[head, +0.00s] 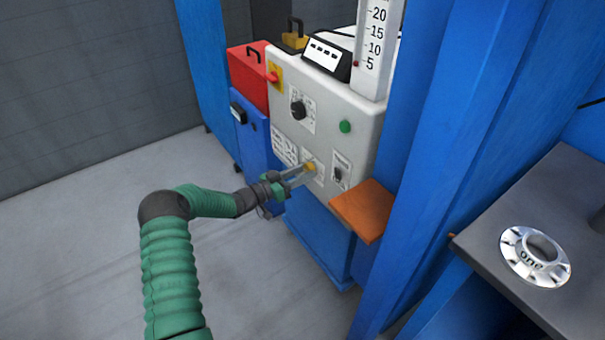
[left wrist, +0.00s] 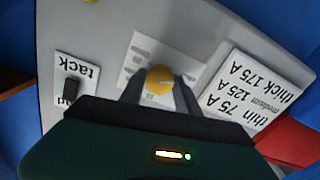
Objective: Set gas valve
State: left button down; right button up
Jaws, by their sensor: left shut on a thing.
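The gas valve is a small round yellow knob (head: 310,167) low on the front of the white machine (head: 323,110). In the left wrist view the yellow knob (left wrist: 159,79) sits between my two finger tips, in front of a white label. My left gripper (head: 303,173) reaches in from the left and is shut on the knob. It also shows in the left wrist view (left wrist: 160,88), with a finger on each side of the knob. The label behind the knob is partly hidden. My right gripper is not in view.
The panel carries a black dial (head: 298,109), a green button (head: 345,127) and a black switch (head: 338,174). An orange shelf (head: 362,209) juts out at right. A blue post (head: 455,130) and a dark table (head: 545,215) with a flanged ring (head: 517,262) stand further right. Floor at left is clear.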

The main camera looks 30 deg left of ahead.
pick_arm(q)
jog(key=m+b, duration=0.1)
jog(key=m, duration=0.4)
jog(key=shift+a+f+m, duration=0.1)
jog(key=shift+f+m, duration=0.05)
jog(key=shift+m, duration=0.15)
jog(key=m+b, duration=0.2)
jog(key=m, duration=0.2)
jog(key=shift+m, duration=0.3)
jog(key=shift+f+m+b, duration=0.1)
jog(key=shift+m+b, duration=11.8)
jog(key=shift+m, duration=0.6)
